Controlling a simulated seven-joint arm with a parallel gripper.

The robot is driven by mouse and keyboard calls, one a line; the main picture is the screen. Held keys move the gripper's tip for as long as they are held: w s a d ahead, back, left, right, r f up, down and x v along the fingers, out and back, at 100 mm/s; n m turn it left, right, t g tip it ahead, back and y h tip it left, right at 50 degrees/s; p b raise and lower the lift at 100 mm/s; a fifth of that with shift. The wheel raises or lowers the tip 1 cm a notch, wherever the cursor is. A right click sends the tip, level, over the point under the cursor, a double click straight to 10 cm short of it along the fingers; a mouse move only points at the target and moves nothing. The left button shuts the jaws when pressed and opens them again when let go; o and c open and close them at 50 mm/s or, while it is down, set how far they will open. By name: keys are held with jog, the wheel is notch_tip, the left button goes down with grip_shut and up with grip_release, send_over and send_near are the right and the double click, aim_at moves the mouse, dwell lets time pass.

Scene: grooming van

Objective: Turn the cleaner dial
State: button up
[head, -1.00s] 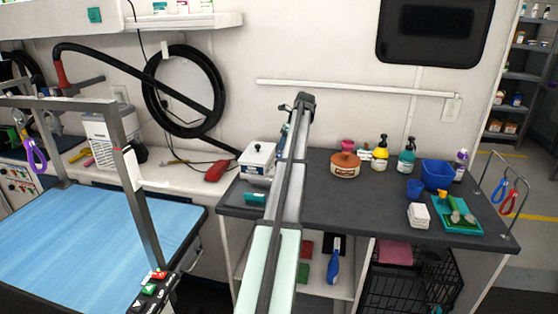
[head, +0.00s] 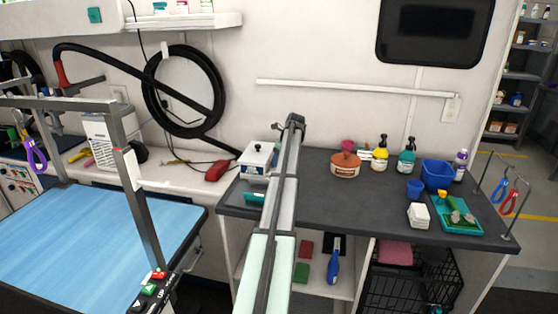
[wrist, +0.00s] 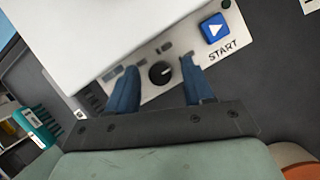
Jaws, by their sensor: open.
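The cleaner (head: 257,161) is a white box with a lid on the left part of the dark counter. In the wrist view its front panel (wrist: 190,64) shows a black round dial (wrist: 160,73) and a blue START button (wrist: 214,28). My gripper (wrist: 158,78) is open, with one blue finger on each side of the dial in the picture. Whether either finger touches the dial I cannot tell. In the head view my arm reaches over the counter beside the cleaner, and the fingertips are hidden.
The middle of the dark counter (head: 340,205) is clear.

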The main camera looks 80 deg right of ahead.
jog(key=shift+c, duration=0.4)
grip_shut()
jog(key=n, duration=0.2)
jog(key=n+y, duration=0.1)
jog(key=shift+d+n+t+y, duration=0.2)
jog(key=shift+n+t+y, duration=0.1)
jog(key=shift+n, duration=0.1)
jog(key=n+y, duration=0.1)
jog(key=n, duration=0.3)
jog(key=shift+d+n+y, duration=0.15)
jog(key=shift+n+y, duration=0.15)
jog(key=shift+y, duration=0.1)
jog(key=n+g+y, duration=0.1)
jog(key=n, duration=0.3)
jog(key=shift+w, duration=0.1)
jog(key=shift+n+g+y, duration=0.6)
jog(key=shift+n+g, duration=0.2)
jog(key=shift+n, duration=1.4)
